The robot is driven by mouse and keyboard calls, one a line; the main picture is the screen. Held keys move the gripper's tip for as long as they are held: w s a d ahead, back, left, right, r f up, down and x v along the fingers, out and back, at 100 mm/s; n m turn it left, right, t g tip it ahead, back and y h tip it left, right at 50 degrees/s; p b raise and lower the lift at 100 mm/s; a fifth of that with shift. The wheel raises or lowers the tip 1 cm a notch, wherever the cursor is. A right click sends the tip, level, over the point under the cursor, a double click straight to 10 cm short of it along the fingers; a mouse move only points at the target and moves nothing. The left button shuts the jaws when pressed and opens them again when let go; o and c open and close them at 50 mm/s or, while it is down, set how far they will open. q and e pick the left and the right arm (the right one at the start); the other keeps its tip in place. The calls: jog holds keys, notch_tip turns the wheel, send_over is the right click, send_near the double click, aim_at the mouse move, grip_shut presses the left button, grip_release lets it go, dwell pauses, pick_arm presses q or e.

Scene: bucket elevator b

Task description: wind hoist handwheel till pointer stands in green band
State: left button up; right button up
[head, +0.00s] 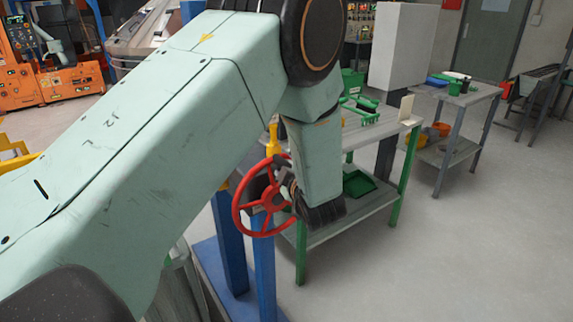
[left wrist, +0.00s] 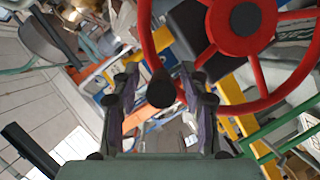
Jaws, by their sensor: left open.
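The red handwheel (head: 239,218) stands upright on a blue stand (head: 265,265). It also shows in the left wrist view (left wrist: 208,54), at the upper right, with its red hub and spokes. A dark knob (left wrist: 161,92) at its rim lies between the fingers of my left gripper (left wrist: 158,74), with gaps on both sides. The gripper is open. In the head view my left gripper (head: 287,186) is at the wheel's right side, partly hidden by my wrist. The pointer and green band cannot be made out. My right gripper is not in view.
A yellow part (head: 273,137) rises above the wheel. A green-legged table (head: 393,135) stands close behind, with a green tray (head: 358,183) on its lower shelf. A grey table (head: 470,97) stands farther right. The floor at the lower right is clear.

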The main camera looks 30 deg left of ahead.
pick_arm(q)
jog(key=shift+a+f, duration=0.15)
jog(key=shift+a, duration=0.35)
jog(key=shift+d+r, duration=0.2)
jog(key=shift+d, duration=0.55)
jog(key=c, duration=0.5)
jog(key=shift+s+a, duration=0.1)
jog(key=shift+a, duration=0.3)
jog(key=c, duration=0.4)
jog(key=shift+d, duration=0.1)
grip_shut()
